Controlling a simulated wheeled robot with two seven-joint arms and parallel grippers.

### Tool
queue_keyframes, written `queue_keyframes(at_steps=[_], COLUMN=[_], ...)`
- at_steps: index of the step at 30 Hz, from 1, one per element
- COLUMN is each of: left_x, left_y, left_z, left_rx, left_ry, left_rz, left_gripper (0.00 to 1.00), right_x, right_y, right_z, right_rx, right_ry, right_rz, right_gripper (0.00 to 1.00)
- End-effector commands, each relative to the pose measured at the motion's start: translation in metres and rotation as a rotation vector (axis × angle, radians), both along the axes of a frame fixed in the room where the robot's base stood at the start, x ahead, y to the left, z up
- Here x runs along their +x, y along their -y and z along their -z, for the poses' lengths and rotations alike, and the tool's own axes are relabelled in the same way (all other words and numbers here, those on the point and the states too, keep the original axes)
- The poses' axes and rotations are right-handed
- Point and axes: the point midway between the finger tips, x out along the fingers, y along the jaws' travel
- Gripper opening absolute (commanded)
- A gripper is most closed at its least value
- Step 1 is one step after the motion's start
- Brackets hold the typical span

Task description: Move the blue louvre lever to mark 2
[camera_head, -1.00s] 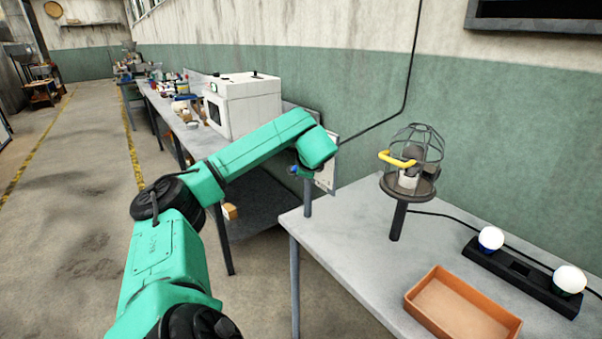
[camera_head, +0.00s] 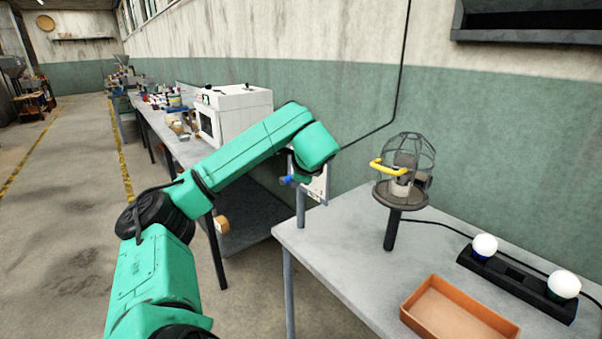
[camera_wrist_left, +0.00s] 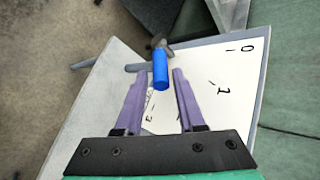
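The blue louvre lever (camera_wrist_left: 160,68) shows in the left wrist view as a short blue handle on a grey shaft. It lies between the fingertips of my left gripper (camera_wrist_left: 159,72), which is open with a gap on each side of the handle. Behind it is a white dial plate (camera_wrist_left: 205,60) with printed marks; 0 is at the upper right, and others lower down are partly covered by the fingers. In the head view the blue lever (camera_head: 286,180) and the plate (camera_head: 318,188) show just beneath my left wrist. My right gripper is not in view.
A grey table (camera_head: 335,240) carries an orange tray (camera_head: 410,318), a caged lamp with a yellow handle (camera_head: 392,167), and a black strip with two white bulbs (camera_head: 510,278). A green and cream wall runs behind. A bench with a white oven (camera_head: 240,110) stands farther back.

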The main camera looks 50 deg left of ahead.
Motion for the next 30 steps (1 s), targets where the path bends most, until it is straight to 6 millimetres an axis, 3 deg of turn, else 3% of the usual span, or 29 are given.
queue_keyframes(at_steps=[4, 9, 30], left_x=[-0.011, -0.022, -0.022], left_y=[0.032, 0.055, 0.063], left_z=[-0.032, -0.053, -0.051], left_rx=[-0.002, -0.001, -0.004], left_ry=[0.006, 0.003, -0.006], left_rz=[0.006, 0.003, 0.026], left_gripper=[0.38, 0.38, 0.38], right_x=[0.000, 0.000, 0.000], right_y=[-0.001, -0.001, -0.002], right_z=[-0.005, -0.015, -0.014], right_rx=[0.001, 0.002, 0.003], right_ry=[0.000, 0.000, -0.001], right_rz=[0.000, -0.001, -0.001], right_gripper=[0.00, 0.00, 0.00])
